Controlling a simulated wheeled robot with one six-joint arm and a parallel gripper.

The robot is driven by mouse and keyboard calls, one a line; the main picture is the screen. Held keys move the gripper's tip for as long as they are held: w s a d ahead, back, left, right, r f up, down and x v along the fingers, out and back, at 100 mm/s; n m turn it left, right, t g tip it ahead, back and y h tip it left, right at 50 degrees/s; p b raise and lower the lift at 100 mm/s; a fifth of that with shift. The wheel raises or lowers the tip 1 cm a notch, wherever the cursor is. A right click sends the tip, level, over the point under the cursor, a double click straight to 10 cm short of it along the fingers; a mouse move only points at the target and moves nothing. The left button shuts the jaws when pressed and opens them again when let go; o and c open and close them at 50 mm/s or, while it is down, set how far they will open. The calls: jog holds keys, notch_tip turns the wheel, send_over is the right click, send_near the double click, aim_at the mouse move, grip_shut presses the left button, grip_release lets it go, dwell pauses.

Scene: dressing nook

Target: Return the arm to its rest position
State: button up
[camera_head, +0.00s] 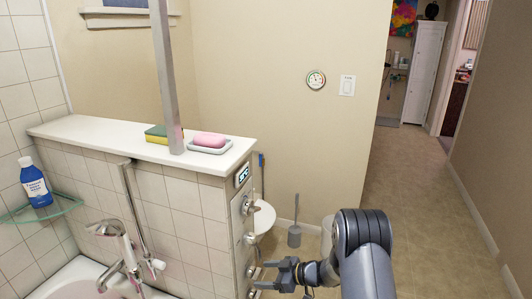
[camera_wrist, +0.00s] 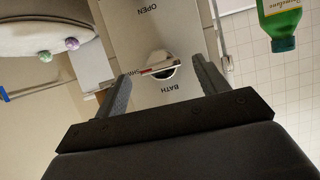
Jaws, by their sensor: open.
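My gripper (camera_head: 264,275) is at the bottom middle of the head view, reaching left from my dark arm toward the end face of the tiled half wall. In the wrist view my gripper (camera_wrist: 161,70) has its two fingers spread apart with nothing held between them. A round metal knob (camera_wrist: 158,65) with a red mark shows between and beyond the fingertips, on a plate (camera_wrist: 185,25) lettered OPEN and BATH. Whether the fingers touch the knob or plate cannot be told.
The half wall (camera_head: 85,130) carries a sponge (camera_head: 163,133) and pink soap (camera_head: 209,140) in a dish. A blue bottle (camera_head: 36,183) stands on a glass shelf. A toilet brush (camera_head: 295,232) is behind my gripper. The floor (camera_head: 415,190) to the right is clear.

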aim_at(257, 273)
jog(key=x, duration=0.4)
jog(key=shift+s, duration=0.1)
jog(key=shift+f+b, duration=0.2)
jog(key=shift+b, duration=0.35)
jog(key=n+t+b, duration=0.2)
jog(key=n+b, duration=0.1)
jog(key=b, duration=0.2)
jog(key=shift+h, duration=0.3)
jog(key=n+t+b, duration=0.2)
jog(key=n+b, duration=0.1)
jog(key=b, duration=0.4)
jog(key=shift+b, duration=0.4)
jog(key=n+t+b, duration=0.2)
jog(key=n+b, duration=0.1)
jog(key=b, duration=0.4)
jog(key=shift+n+b, duration=0.35)
jog(key=shift+n, duration=0.05)
jog(key=n+t+y+b, duration=0.1)
jog(key=n+b, duration=0.2)
jog(key=b, duration=0.3)
jog(key=shift+n, duration=0.4)
jog(key=shift+s+d+r+t, duration=0.35)
jog(key=shift+s+d, duration=0.15)
jog(key=shift+d, duration=0.2)
jog(key=shift+s+d+f, duration=0.1)
jog(key=shift+s+d, duration=0.15)
jog(key=shift+s, duration=0.05)
